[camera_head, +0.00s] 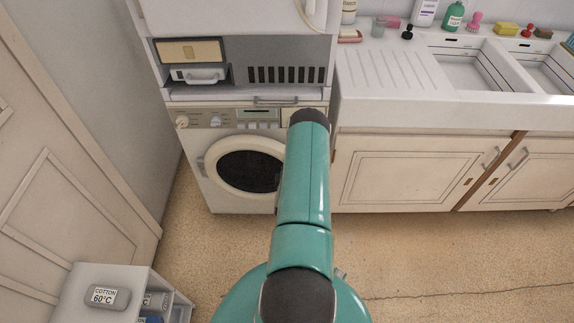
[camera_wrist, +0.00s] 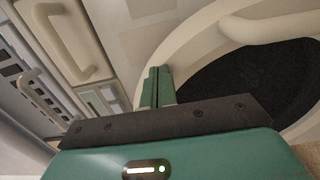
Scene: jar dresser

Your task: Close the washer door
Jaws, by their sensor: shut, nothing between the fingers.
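The white washer (camera_head: 228,203) stands under a shelf unit. Its round door (camera_head: 211,178) has a cream ring and dark glass, and it looks flush or nearly flush with the front. I cannot tell whether it is fully closed. My arm hides its right side in the head view. In the wrist view the door's ring (camera_wrist: 192,45) and its curved handle (camera_wrist: 282,27) show at the right. My gripper (camera_wrist: 158,75) is shut and empty, its fingertips beside the ring's edge. I cannot tell if they touch it. The gripper is hidden in the head view.
The sink counter (camera_head: 390,113) with cupboards stands right of the washer. A white open-fronted unit (camera_head: 130,279) with a "COTTON 60°C" label stands at the lower left, near a panelled door (camera_head: 45,200). The floor (camera_head: 430,250) in front of the cupboards is clear.

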